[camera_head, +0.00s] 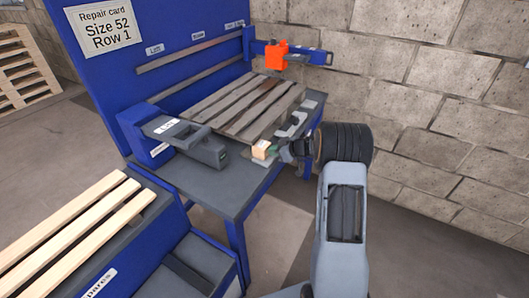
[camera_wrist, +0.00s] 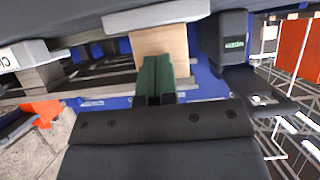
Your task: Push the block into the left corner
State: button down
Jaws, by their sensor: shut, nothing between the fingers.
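The block (camera_head: 262,149) is a small pale wooden piece near the front edge of the grey bench top, beside the near corner of the slatted pallet (camera_head: 243,106). In the wrist view the block (camera_wrist: 160,42) lies straight ahead of my fingertips. My gripper (camera_head: 279,151) is just right of the block in the head view. Its dark green fingers (camera_wrist: 155,68) are together and empty. Their tips overlap the block in the wrist view; I cannot tell whether they touch it. The left corner is not clearly identifiable; a grey labelled clamp-like unit (camera_head: 188,137) stands left of the pallet.
An orange part (camera_head: 276,55) sits on a blue rail behind the pallet. A blue panel (camera_head: 110,75) backs the bench, and a block wall (camera_head: 420,90) rises to the right. A spares stand (camera_head: 158,225) with pale planks is at front left. Bare bench top shows between clamp and block.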

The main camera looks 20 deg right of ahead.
aim_at(268, 146)
jog(key=shift+w+a+b, duration=1.65)
jog(key=shift+w+a, duration=0.05)
jog(key=shift+w, duration=0.1)
jog(key=shift+d+f, duration=0.1)
jog(key=s+b, duration=0.1)
jog(key=s+d+b, duration=0.1)
jog(key=b, duration=0.1)
jog(key=shift+d+f, duration=0.15)
jog(key=shift+d, duration=0.15)
jog(key=shift+s+d+b, duration=0.7)
jog(key=shift+b, duration=0.35)
jog(key=shift+s+d+r+b, duration=0.2)
jog(key=shift+s+d+b, duration=0.25)
jog(key=shift+s+b, duration=0.1)
jog(key=shift+r, duration=0.1)
notch_tip(268, 146, up, 10)
jog(key=s+d+p, duration=0.1)
jog(key=s+d, duration=0.1)
jog(key=s, duration=0.1)
jog(key=shift+d, duration=0.35)
